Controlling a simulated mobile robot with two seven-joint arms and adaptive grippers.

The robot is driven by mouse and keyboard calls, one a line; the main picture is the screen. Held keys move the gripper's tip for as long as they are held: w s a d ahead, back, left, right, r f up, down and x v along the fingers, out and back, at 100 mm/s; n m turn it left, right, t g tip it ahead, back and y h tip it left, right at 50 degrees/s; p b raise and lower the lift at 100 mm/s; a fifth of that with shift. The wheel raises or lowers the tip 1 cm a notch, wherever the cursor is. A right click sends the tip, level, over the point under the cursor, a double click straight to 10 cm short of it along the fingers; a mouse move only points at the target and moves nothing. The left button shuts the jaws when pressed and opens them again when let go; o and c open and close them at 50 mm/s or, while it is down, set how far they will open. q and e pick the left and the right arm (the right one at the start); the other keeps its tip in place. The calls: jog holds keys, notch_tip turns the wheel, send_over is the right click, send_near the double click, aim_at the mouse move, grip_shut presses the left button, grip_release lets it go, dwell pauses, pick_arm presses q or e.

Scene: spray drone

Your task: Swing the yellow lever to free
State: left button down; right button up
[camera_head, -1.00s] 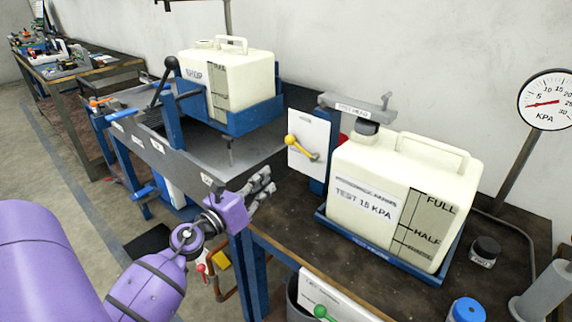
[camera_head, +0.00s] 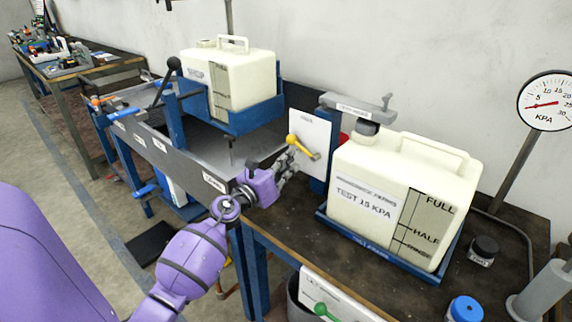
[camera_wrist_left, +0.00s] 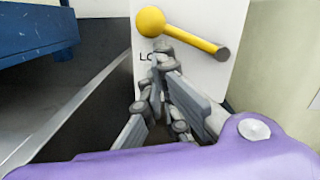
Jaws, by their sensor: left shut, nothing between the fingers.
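The yellow lever (camera_head: 301,146) is on a white plate (camera_head: 322,137) fixed to a blue post between the two tanks. Its round knob points up and to the left, and its pivot is at the lower right. In the left wrist view the lever (camera_wrist_left: 185,34) crosses the white plate, with part of a label showing below the knob. My left gripper (camera_head: 286,167) is shut and empty, just below the knob. In the wrist view its fingertips (camera_wrist_left: 161,54) overlap the space under the lever; I cannot tell whether they touch it. My right gripper is not in view.
A cream tank (camera_head: 389,190) marked TEST 15 KPA stands right of the plate, under a grey arm (camera_head: 357,106). Another tank (camera_head: 233,77) sits in a blue cradle behind. A pressure gauge (camera_head: 545,101) is at the right. A green knob (camera_head: 320,310) is at the bench front.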

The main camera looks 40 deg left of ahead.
aim_at(291, 144)
pick_arm(q)
jog(key=shift+a+r+m, duration=0.15)
jog(key=shift+r+m, duration=0.3)
jog(key=shift+m, duration=0.35)
notch_tip(291, 144, up, 4)
jog(key=m+h, duration=0.1)
jog(key=m, duration=0.5)
jog(key=shift+r, duration=0.1)
jog(key=r+m+p, duration=0.1)
jog(key=m, duration=0.1)
jog(key=d+r+m+p, duration=0.1)
jog(key=m+p, duration=0.1)
jog(key=m, duration=0.1)
jog(key=d+r+m+p, duration=0.1)
jog(key=m+p, duration=0.1)
jog(key=shift+d+r+m+h, duration=0.15)
jog(key=shift+r+m+h, duration=0.15)
jog(key=shift+m, duration=0.1)
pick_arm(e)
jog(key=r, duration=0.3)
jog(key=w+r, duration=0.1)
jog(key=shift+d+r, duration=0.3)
pick_arm(q)
jog(key=shift+s+g, duration=0.1)
jog(key=shift+g, duration=0.2)
jog(key=shift+f, duration=0.15)
